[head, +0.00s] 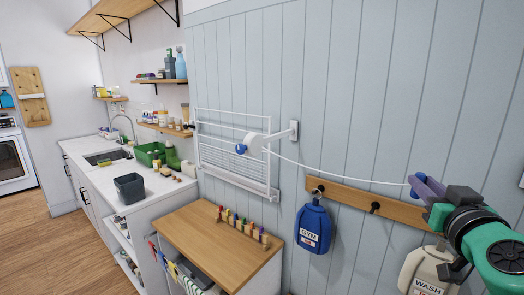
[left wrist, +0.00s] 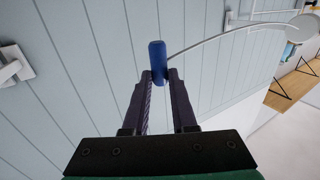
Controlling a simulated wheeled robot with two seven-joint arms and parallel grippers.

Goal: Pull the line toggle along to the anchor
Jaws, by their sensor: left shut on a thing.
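The toggle is a blue cylinder (left wrist: 157,62) at the end of a white line (head: 340,176). My left gripper (head: 420,187) is shut on it, with its two dark purple fingers on either side, in the left wrist view (left wrist: 158,82). The line sags from a white reel with a blue knob (head: 252,144) on a wall bracket to the toggle. A white wall fitting, which looks like the anchor (left wrist: 12,66), is at the left edge of the left wrist view, apart from the toggle. A sliver of white shows at the head view's right edge. My right gripper is not in view.
A wooden hook rail (head: 355,197) runs below the line, with a blue GYM bag (head: 313,228) and a cream WASH bag (head: 428,270) hanging there. A white drying rack (head: 232,150) is on the wall above a wood-topped cabinet (head: 190,228). The panelled wall above the line is clear.

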